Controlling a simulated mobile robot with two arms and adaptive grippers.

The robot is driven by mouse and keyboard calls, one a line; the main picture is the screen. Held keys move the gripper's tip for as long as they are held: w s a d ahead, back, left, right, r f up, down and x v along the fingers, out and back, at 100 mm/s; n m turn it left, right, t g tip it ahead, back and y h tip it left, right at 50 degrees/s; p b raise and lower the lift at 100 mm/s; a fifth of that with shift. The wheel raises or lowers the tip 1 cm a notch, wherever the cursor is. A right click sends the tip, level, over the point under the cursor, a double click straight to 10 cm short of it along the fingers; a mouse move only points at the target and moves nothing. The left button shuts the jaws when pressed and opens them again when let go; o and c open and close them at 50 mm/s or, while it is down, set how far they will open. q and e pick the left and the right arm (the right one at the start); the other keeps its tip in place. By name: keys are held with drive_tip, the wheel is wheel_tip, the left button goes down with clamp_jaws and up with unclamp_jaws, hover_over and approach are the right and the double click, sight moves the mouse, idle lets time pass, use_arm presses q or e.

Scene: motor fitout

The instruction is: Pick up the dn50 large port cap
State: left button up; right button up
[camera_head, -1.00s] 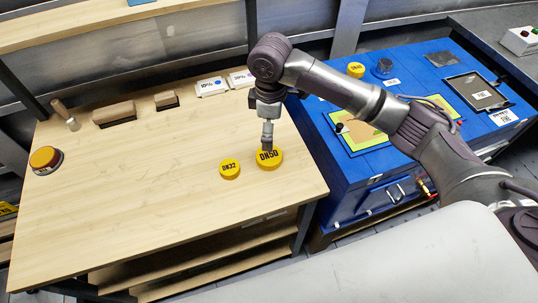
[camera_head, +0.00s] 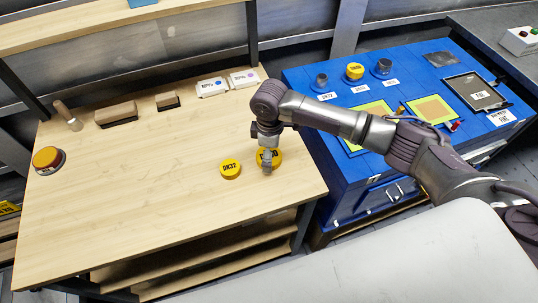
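The DN50 large port cap (camera_head: 277,156) is a round yellow disc with black lettering, lying on the wooden table. The smaller yellow DN32 cap (camera_head: 230,169) lies just left of it. My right gripper (camera_head: 267,168) points down over the near left part of the DN50 cap and hides part of its label. I cannot tell whether it touches the cap, nor whether its small fingers are open or shut. My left gripper is not in view.
A blue cabinet (camera_head: 330,125) with ports and another yellow cap (camera_head: 354,72) stands right.

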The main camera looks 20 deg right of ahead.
drive_tip(key=c, duration=0.8)
drive_tip(key=shift+r, duration=0.15)
